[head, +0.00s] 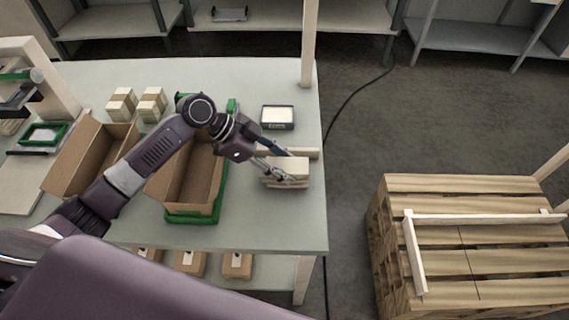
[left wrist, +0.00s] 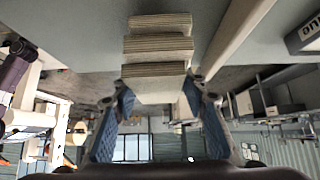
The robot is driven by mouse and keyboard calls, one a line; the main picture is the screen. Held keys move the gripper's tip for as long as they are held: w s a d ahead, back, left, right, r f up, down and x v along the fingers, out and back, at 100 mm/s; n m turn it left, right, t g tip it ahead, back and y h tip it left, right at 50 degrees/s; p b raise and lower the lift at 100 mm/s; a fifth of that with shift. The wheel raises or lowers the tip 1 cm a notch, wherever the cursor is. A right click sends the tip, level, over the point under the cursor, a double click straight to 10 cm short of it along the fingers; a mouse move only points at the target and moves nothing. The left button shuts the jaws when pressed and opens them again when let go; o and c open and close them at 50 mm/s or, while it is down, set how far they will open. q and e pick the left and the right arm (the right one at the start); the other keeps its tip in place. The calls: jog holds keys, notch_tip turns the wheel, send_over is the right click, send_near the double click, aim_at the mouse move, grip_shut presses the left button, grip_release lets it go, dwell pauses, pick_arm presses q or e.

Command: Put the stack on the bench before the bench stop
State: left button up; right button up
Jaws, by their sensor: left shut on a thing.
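The stack (head: 289,168) is a pale block of several layers near the right edge of the grey bench (head: 270,221). My left gripper (head: 272,170) is shut on it from the left. In the left wrist view the stack (left wrist: 158,48) shows its layered edges between the blue finger pads of my gripper (left wrist: 155,100). The bench stop (head: 309,152), a pale wooden strip, lies just behind the stack in the head view and is partly hidden by it and the gripper. I cannot tell whether the stack touches the bench. My right gripper is not in view.
A dark-framed tray (head: 277,117) lies behind the stop. An open cardboard box (head: 209,181) in a green frame stands left of the stack, with another box (head: 75,160) further left. Small banded bundles (head: 122,104) stand behind. A wooden pallet (head: 480,240) is at right.

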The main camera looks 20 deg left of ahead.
pick_arm(q)
jog(key=o, duration=1.4)
jog(key=shift+c, duration=0.2)
jog(key=shift+r, duration=0.15)
jog(key=b+v, duration=0.2)
jog(key=v, duration=1)
jog(key=shift+r, duration=0.45)
